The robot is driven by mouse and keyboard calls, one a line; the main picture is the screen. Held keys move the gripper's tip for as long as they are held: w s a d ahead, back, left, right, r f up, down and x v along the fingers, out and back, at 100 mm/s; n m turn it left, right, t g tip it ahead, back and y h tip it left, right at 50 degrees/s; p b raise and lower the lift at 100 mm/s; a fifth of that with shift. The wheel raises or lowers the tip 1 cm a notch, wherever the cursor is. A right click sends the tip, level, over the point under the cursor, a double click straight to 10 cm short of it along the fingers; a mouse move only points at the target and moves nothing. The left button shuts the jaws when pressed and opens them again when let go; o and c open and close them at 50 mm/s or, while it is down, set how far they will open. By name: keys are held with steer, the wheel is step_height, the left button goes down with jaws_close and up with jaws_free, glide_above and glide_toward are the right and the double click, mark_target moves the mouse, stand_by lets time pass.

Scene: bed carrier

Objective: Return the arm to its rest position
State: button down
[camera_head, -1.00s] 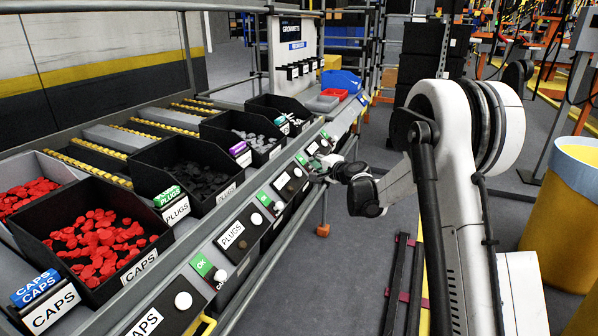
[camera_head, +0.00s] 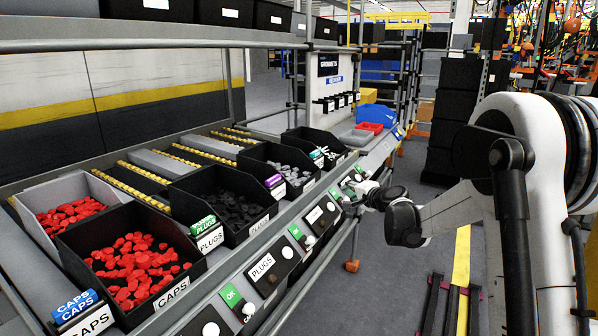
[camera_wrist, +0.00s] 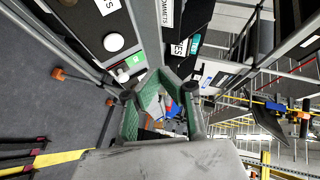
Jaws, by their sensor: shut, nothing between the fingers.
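My white and black arm (camera_head: 455,212) reaches from the right side of the head view toward the sloped bin rack. My gripper (camera_head: 352,186) is small there, beside the front rail of the rack, partly lost against the buttons and labels behind it. In the wrist view my gripper (camera_wrist: 165,88) shows from behind, with green-sided parts past a grey body. It is shut with nothing held. Whether it touches the rail cannot be told.
Bins of red caps (camera_head: 137,270) and dark plugs (camera_head: 231,203) stand on the rack. The front rail (camera_head: 275,262) carries buttons and labels. An overhead shelf (camera_head: 200,40) crosses the upper left. Grey floor (camera_head: 390,270) lies open right of the rack.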

steer(key=s+a+r+n+g+h+p, duration=0.1)
steer(key=s+r+n+p, duration=0.1)
steer(key=s+r, duration=0.45)
steer(key=s+a+r+n+g+p, duration=0.1)
steer(key=s+a+r+n, duration=0.15)
steer(key=s, duration=0.75)
steer(key=s+a+r+n+g+h+p, duration=0.1)
steer(key=s+r+n+g+p, duration=0.1)
steer(key=s+r, duration=0.45)
steer(key=s+d+f+n+g+h+p, duration=0.1)
steer(key=s+d+f+n+h+p, duration=0.1)
steer(key=s, duration=1.3)
steer(key=s+d+f+n+g+h+p, duration=0.1)
steer(key=s+d+n+p, duration=0.1)
steer(key=s, duration=1.3)
steer(key=shift+s+d+f+g+h+p, duration=0.35)
steer(key=shift+s+f+g+h+p, duration=0.05)
steer(key=shift+p, duration=0.2)
